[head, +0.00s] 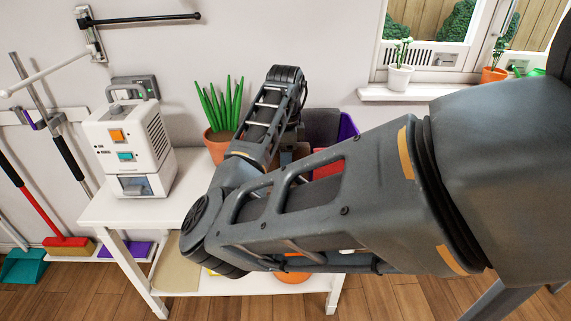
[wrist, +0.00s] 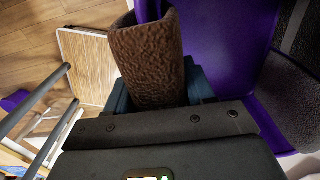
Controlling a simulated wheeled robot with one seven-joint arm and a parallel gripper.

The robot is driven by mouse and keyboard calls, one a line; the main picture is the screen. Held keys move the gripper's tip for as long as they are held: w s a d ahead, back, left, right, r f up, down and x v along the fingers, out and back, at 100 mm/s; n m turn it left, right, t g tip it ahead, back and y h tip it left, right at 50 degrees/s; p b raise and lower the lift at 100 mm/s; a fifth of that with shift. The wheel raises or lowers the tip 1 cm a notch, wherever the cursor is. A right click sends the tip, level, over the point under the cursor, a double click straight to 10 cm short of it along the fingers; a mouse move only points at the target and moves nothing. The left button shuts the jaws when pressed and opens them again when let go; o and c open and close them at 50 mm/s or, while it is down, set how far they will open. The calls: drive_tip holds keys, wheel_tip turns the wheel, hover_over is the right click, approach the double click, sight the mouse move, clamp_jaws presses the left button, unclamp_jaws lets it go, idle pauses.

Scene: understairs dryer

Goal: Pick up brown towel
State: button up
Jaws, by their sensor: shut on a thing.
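The brown towel (wrist: 147,62) shows in the wrist view as a rolled or folded, rough-textured piece. It stands up from between the jaws of my gripper (wrist: 160,95), which is shut on it. The towel's lower end is hidden by the gripper body. In the head view my arm covers the gripper, and I cannot make out the towel clearly there.
A purple bin (wrist: 228,45) with grey cloth (wrist: 288,100) is right beside the towel. On the white table (head: 110,205) stand a white machine (head: 130,150) and a potted plant (head: 217,140). A window sill (head: 400,94) holds small pots. Brooms lean at the left.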

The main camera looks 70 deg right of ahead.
wheel_tip(320, 180, up, 26)
idle(0.6)
idle(1.0)
